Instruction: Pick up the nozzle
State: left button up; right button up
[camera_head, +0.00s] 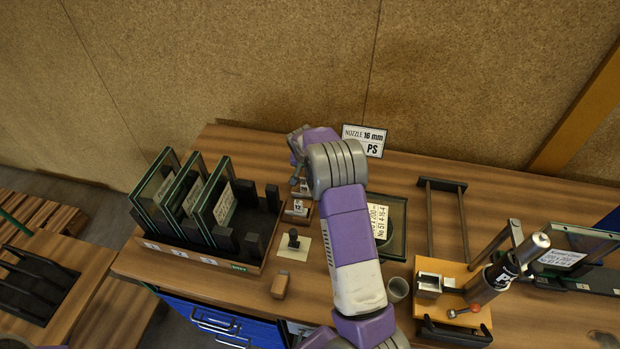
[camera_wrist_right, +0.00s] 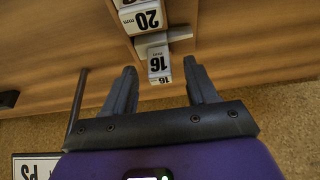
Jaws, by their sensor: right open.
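My right gripper (camera_wrist_right: 160,72) is open. In the right wrist view its two dark fingers stand on either side of a small block labelled 16 (camera_wrist_right: 158,62), apart from it. A pale grey piece (camera_wrist_right: 165,38) sits just beyond that label; I cannot tell whether it is the nozzle itself. A label reading 20 (camera_wrist_right: 140,20) is further along the same wooden rack. In the head view the right gripper (camera_head: 296,160) is over the back of the table, with my arm hiding much of the rack. A sign (camera_head: 364,140) reads "NOZZLE 16 mm PS". My left gripper is not in view.
A tray (camera_head: 255,268) with upright glass frames (camera_head: 190,198) stands left of my arm. A label 12 (camera_head: 297,208), a small black fixture (camera_head: 293,240), a wooden block (camera_head: 280,285) and a grey cup (camera_head: 398,289) are nearby. A dispenser (camera_head: 502,272) stands at right.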

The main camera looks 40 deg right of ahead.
jog(key=shift+x, duration=1.05)
jog(key=shift+r, duration=0.1)
jog(key=c, duration=1)
jog(key=shift+c, duration=0.2)
notch_tip(320, 180, up, 10)
jog(key=shift+p, duration=0.3)
